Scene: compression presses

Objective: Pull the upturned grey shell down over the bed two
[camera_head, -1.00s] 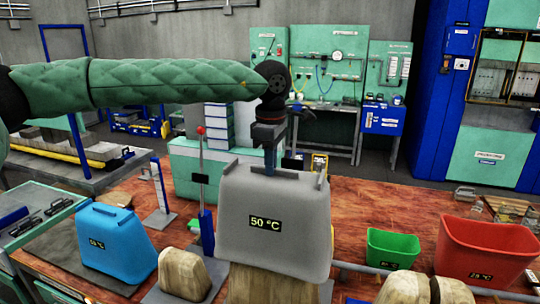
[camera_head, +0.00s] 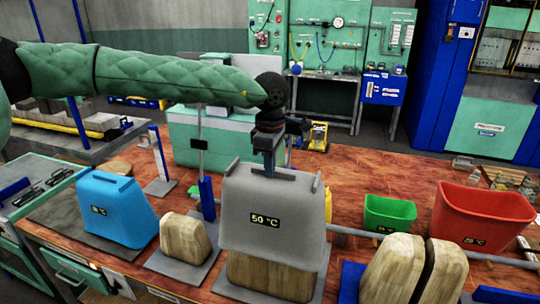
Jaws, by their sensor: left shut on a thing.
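The grey shell (camera_head: 268,234) with a "50 °C" display stands open side down, wide end low, in the middle of the head view. A wooden block (camera_head: 268,280) shows below its lower rim, on a grey base plate; the shell covers the block's top, and I cannot tell whether they touch inside. My left gripper (camera_head: 269,172) comes from above and is shut on the top of the grey shell, between the raised ridges. The shell looks upright. My right gripper is not in view.
A blue shell (camera_head: 115,222) and a small wooden block (camera_head: 185,240) stand left. A split wooden block (camera_head: 398,272), a green bin (camera_head: 388,215) and a red bin (camera_head: 482,222) stand right. A thin post with a blue base (camera_head: 207,198) rises close beside the grey shell.

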